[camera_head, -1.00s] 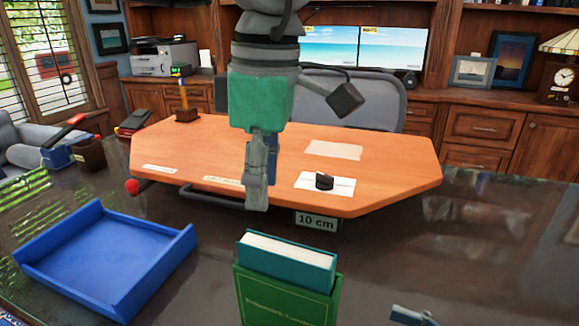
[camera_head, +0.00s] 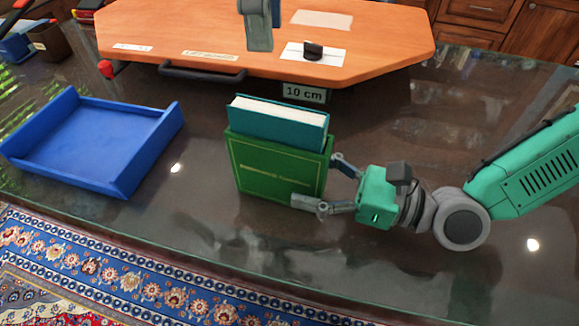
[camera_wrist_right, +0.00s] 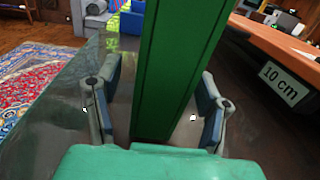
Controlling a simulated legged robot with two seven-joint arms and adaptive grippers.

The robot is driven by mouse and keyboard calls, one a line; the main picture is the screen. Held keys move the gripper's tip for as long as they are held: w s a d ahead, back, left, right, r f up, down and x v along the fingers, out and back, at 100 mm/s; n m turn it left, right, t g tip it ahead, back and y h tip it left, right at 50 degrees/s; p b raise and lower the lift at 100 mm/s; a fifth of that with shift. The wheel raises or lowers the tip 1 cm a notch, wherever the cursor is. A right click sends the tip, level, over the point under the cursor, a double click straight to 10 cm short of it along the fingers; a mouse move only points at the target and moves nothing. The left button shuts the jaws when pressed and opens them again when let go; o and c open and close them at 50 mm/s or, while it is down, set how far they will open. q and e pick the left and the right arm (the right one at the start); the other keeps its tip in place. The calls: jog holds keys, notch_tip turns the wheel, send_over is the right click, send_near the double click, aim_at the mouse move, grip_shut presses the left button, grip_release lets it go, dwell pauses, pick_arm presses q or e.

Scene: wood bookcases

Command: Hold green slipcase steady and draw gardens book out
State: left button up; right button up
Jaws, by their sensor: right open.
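The green slipcase (camera_head: 268,172) stands upright on the dark glossy table. The teal book (camera_head: 277,122) sits in it, its top part with white page edges sticking out above. My right gripper (camera_head: 328,186) is open at the slipcase's right end, one finger along the front face and one behind. In the right wrist view the slipcase (camera_wrist_right: 180,70) stands between the two fingers, with gaps showing on both sides.
A blue open tray (camera_head: 90,145) lies on the table at the left. Behind is a raised orange wooden desktop (camera_head: 165,35) with a "10 cm" sign (camera_head: 304,93). Table surface between tray and slipcase is clear. A patterned rug (camera_head: 150,280) lies beyond the table's front edge.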

aim_at(293, 172)
jog(key=shift+x, duration=1.15)
jog(key=shift+w+a, duration=0.1)
jog(key=shift+w, duration=0.15)
jog(key=shift+a, duration=0.2)
jog(key=shift+c, duration=1.3)
pick_arm(q)
jog(key=shift+d, duration=0.25)
pick_arm(e)
jog(key=shift+a, duration=0.2)
jog(key=c, duration=1.1)
pick_arm(q)
jog(key=o, duration=0.3)
pick_arm(e)
jog(key=shift+o, duration=0.2)
pick_arm(q)
jog(key=shift+o, duration=0.2)
jog(key=shift+d+f+m, duration=0.25)
jog(key=shift+f+m, duration=0.3)
jog(key=shift+m, duration=0.65)
pick_arm(e)
jog(key=shift+d, duration=0.3)
pick_arm(q)
jog(key=shift+f, duration=0.25)
notch_tip(293, 172, down, 12)
jog(key=shift+a+r, duration=0.1)
jog(key=shift+r, duration=0.15)
pick_arm(e)
jog(key=shift+a, duration=0.1)
